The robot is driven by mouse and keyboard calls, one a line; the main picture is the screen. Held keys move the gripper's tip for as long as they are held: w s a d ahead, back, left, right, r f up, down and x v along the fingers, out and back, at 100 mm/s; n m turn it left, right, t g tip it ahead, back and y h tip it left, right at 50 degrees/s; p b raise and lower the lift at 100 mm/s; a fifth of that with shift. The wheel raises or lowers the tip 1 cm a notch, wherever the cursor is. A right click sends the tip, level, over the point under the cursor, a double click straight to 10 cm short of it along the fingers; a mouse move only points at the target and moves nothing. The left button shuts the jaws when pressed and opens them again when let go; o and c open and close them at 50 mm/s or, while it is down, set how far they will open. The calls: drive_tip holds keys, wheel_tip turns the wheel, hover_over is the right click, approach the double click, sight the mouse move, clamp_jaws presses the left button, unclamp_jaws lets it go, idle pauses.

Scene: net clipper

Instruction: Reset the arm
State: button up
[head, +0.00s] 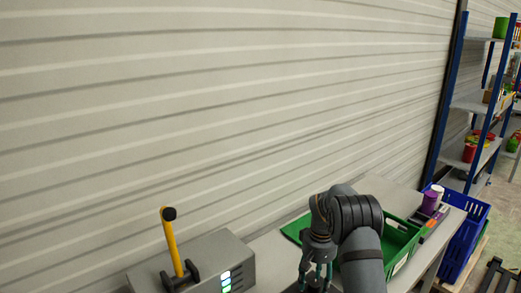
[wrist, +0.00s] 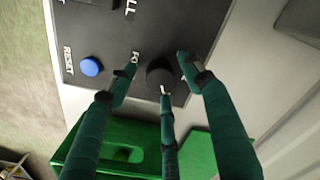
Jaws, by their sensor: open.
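My three-fingered gripper (wrist: 157,76) has its fingers spread in the wrist view, with their tips around or just above a round black knob (wrist: 160,73). Whether they touch it I cannot tell. The knob sits on a dark control panel (wrist: 110,38). A blue button (wrist: 91,66) labelled RESET is on the same panel, left of the fingers. Another label by the knob is partly hidden by a finger. In the head view my gripper (head: 316,280) hangs at the bottom edge, partly cut off; the panel cannot be made out there.
A grey box (head: 205,262) with a yellow lever (head: 171,240) and green lights (head: 226,281) stands at left. A green crate (head: 400,240) is right of my arm, near purple cups (head: 431,201) and a blue crate (head: 468,230). A striped wall (head: 220,100) runs behind.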

drive_tip(key=n+p, duration=0.1)
drive_tip(key=n, duration=0.1)
drive_tip(key=n+p, duration=0.3)
drive_tip(key=n, duration=0.2)
drive_tip(key=shift+r, duration=0.3)
drive_tip(key=shift+w+r+n, duration=0.1)
drive_tip(key=shift+r+n, duration=0.15)
drive_tip(key=shift+n, duration=0.25)
wheel_tip(320, 180, up, 9)
drive_tip(key=b, duration=0.1)
drive_tip(key=shift+r, duration=0.15)
drive_tip(key=shift+a, duration=0.1)
